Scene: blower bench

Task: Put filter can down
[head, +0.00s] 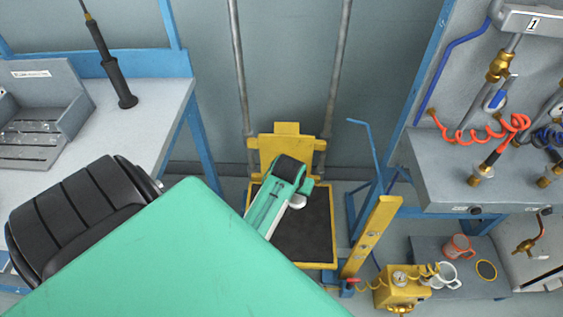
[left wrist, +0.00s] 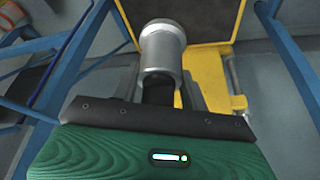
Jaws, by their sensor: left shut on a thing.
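The filter can (left wrist: 162,45) is a silver-grey cylinder with a wider, paler rim in the left wrist view. My left gripper (left wrist: 158,92) is shut on it, with the dark fingers mostly hidden behind my wrist housing. In the head view my teal and black left wrist is over the yellow lift platform (head: 326,266), which has a dark mat. A small pale part beside the wrist may be the can; most of it is hidden there. I cannot tell whether the can touches the platform. My right gripper is not in view.
A yellow post (head: 371,236) and blue frame stand right of the platform. Further right are a grey panel with hoses (head: 470,125) and a low shelf with mugs (head: 459,247). A white bench (head: 150,110) is at left. My teal body part covers the lower foreground.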

